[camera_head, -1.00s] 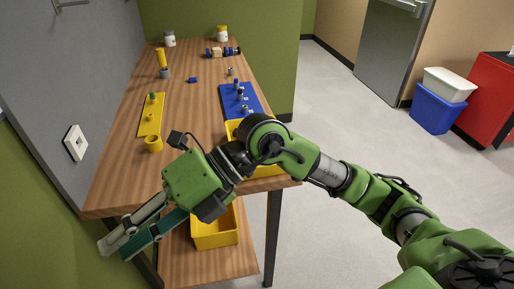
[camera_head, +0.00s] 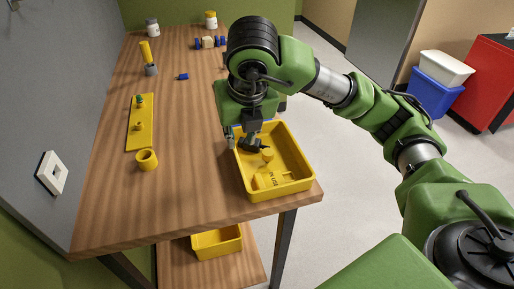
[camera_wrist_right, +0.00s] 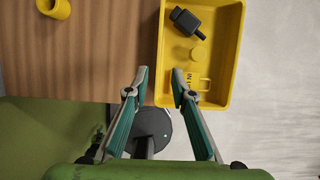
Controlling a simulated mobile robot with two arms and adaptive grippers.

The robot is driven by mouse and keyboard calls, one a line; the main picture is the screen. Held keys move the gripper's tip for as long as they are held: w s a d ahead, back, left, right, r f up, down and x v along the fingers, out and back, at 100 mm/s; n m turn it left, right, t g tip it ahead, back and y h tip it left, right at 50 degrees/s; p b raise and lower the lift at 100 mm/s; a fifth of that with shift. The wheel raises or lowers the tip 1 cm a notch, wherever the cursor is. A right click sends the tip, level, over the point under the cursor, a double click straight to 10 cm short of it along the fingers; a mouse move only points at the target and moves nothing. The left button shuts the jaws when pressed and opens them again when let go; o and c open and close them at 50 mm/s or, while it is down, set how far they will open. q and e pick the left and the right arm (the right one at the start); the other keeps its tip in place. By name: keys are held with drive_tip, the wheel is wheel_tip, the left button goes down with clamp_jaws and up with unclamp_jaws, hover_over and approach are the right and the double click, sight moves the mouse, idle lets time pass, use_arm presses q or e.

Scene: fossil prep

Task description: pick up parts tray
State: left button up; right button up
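The parts tray (camera_head: 309,182) is a yellow open tray at the front right of the wooden table. It also shows in the right wrist view (camera_wrist_right: 236,50). It holds a dark piece (camera_wrist_right: 185,22), a round yellow piece (camera_wrist_right: 198,54) and a flat yellow piece with lettering (camera_wrist_right: 199,82). My right gripper (camera_head: 235,138) is above the tray's left wall, pointing down. In the right wrist view its fingers (camera_wrist_right: 160,76) are apart, one on each side of that wall's line, with nothing held. I cannot tell whether they touch it. My left gripper is not in view.
A yellow cup (camera_head: 147,160) and yellow strip (camera_head: 140,124) are on the table's left side. Blue parts (camera_head: 183,77) and jars (camera_head: 211,20) lie farther back. Another yellow bin (camera_head: 218,243) is on the lower shelf. Table space left of the tray is clear.

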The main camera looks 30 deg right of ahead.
drive_tip(key=f, duration=0.2)
hover_over(238, 157)
drive_tip(key=s, duration=0.3)
wheel_tip(238, 157, down, 5)
drive_tip(key=shift+w+a+r+p, duration=0.1)
drive_tip(key=shift+p, duration=0.25)
drive_tip(key=shift+w+f, duration=0.15)
drive_tip(key=shift+f, duration=0.1)
drive_tip(key=shift+p+x, duration=0.75)
drive_tip(key=shift+x, duration=0.45)
drive_tip(key=shift+w+x, duration=0.2)
drive_tip(key=shift+x, duration=1.05)
drive_tip(key=shift+w+f, duration=0.1)
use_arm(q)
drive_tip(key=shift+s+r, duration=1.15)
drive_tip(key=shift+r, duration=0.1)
use_arm(e)
clamp_jaws()
